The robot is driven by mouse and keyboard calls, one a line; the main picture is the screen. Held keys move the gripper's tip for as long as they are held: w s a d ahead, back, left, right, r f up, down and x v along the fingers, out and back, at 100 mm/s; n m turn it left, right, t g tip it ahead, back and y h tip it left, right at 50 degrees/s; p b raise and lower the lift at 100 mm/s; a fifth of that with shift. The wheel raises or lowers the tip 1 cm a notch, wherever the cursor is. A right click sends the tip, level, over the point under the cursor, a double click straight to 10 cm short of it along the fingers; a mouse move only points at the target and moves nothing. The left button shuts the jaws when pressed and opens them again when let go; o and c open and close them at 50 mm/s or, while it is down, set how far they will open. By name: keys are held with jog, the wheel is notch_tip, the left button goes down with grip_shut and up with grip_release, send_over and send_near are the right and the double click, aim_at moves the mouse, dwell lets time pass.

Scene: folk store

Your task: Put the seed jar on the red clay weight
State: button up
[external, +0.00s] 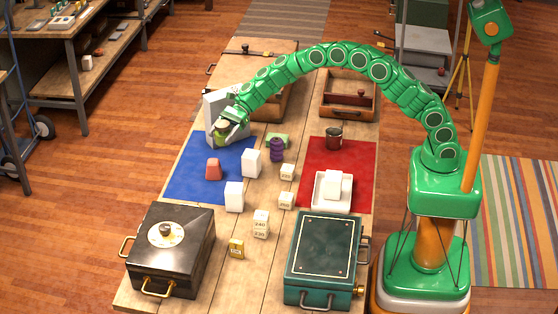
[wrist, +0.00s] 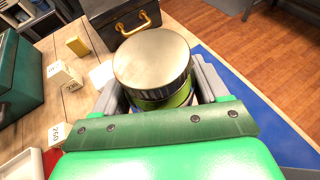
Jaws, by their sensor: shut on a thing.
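The seed jar (external: 222,131) has a pale metal lid and a green body. My gripper (external: 229,132) is shut on it and holds it at the back of the blue mat, in front of a grey upright block. In the wrist view the jar (wrist: 152,62) stands between the two grey fingers of my gripper (wrist: 158,88), its lid facing the camera. The red clay weight (external: 213,169) is a small reddish tapered block on the blue mat (external: 186,178), nearer the camera than the jar and apart from it. I cannot see the weight in the wrist view.
White blocks (external: 251,163) stand right of and in front of the weight. A purple ringed object (external: 277,149) is at mid-table. The red mat (external: 352,160) holds a dark cup (external: 334,137) and a white tray (external: 318,204). A black case (external: 190,255) is at the front left.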

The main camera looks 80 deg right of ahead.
jog(key=shift+w+a+f, duration=0.2)
jog(key=shift+w+f, duration=0.9)
jog(key=shift+f, duration=0.3)
jog(key=shift+w+a+f, duration=0.2)
jog(key=shift+w+f, duration=0.9)
jog(key=shift+f, duration=1.7)
jog(key=shift+f, duration=0.1)
jog(key=o, duration=1.2)
jog(key=shift+d, duration=0.1)
jog(key=shift+v, duration=3.75)
